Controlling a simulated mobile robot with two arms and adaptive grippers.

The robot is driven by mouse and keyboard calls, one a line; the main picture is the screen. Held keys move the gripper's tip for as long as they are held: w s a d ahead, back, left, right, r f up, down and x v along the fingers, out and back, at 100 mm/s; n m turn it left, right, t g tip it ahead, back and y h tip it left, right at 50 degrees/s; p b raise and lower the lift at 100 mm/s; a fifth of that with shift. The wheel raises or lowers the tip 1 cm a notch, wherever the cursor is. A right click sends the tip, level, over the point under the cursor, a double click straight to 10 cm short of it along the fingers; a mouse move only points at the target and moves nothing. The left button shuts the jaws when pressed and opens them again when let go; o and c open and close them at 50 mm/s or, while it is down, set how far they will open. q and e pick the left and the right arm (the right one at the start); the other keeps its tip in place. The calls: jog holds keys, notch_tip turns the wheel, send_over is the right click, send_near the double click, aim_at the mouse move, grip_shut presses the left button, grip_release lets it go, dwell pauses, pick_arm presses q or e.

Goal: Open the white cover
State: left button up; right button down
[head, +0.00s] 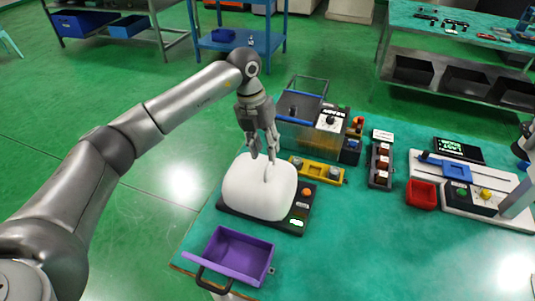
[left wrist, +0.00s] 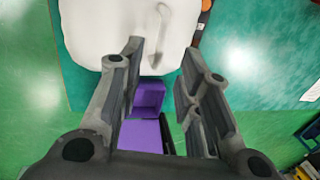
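The white cover (head: 259,189) is a rounded white shell on a dark base at the near left part of the table. A thin raised handle shows on its top. It also fills the top of the left wrist view (left wrist: 130,30). My left gripper (head: 263,157) is above the cover's far side, pointing down, and its fingers are apart with nothing between them. In the left wrist view the gripper (left wrist: 160,65) has its fingers spread near the cover and the handle; I cannot tell whether they touch. My right gripper is not in view.
A purple bin (head: 238,257) stands at the table's near edge. A yellow block (head: 317,171) and a clear-walled machine (head: 303,125) are behind the cover. A red tray (head: 421,195) is to the right. The green tabletop (head: 345,240) is clear at the front middle.

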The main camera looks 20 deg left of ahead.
aim_at(269, 163)
pick_arm(q)
jog(key=f, duration=0.3)
jog(key=shift+w+d, duration=0.15)
jog(key=shift+d, duration=0.15)
jog(key=shift+d+f+p, duration=0.1)
jog(key=shift+f+p, duration=0.25)
jog(key=shift+f, duration=0.3)
jog(key=shift+c, duration=0.5)
grip_shut()
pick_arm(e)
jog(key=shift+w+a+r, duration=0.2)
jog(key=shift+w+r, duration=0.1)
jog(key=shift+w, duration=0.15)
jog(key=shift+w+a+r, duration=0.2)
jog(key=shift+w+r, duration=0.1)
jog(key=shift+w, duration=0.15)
